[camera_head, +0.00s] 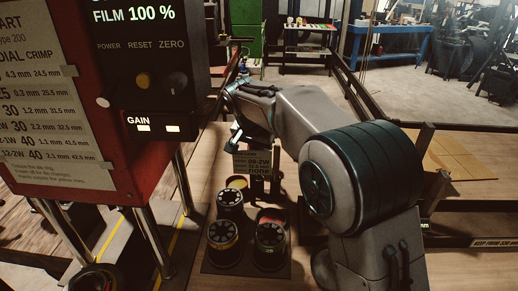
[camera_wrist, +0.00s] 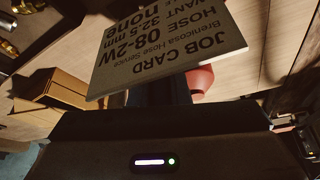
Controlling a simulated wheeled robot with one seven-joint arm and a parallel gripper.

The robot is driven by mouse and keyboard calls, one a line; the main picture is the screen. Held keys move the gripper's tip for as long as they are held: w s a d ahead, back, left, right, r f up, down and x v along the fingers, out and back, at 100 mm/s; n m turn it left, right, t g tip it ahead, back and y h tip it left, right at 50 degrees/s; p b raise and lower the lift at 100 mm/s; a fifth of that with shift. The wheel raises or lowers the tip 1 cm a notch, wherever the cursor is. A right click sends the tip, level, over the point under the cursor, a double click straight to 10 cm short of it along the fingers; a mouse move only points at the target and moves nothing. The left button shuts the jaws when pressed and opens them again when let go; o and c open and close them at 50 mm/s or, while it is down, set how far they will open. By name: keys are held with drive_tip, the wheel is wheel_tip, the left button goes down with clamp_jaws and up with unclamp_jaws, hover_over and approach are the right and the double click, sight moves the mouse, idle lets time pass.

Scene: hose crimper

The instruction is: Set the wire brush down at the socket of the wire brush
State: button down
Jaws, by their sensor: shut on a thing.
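My gripper (camera_head: 238,132) is at the end of my arm, just left of and above the job card in the head view. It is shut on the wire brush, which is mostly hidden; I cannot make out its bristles. In the wrist view the dark gripper body (camera_wrist: 150,140) fills the bottom, and its fingertips are hidden. The job card (camera_head: 254,163) stands on the bench and also shows large and close in the wrist view (camera_wrist: 170,45). I cannot pick out the socket of the wire brush.
A dark tray (camera_head: 280,272) holds several round black dies (camera_head: 229,203), with yellow (camera_head: 237,182) and red (camera_head: 271,215) surfaces showing. The red crimper machine (camera_head: 140,155) stands on the left on metal legs. A box (camera_wrist: 60,90) lies left in the wrist view.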

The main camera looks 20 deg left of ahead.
drive_tip(key=shift+f, duration=0.3)
drive_tip(key=c, duration=1.3)
unclamp_jaws()
drive_tip(key=b+v, duration=0.1)
drive_tip(key=v, duration=1.3)
drive_tip(key=shift+w+d, duration=0.1)
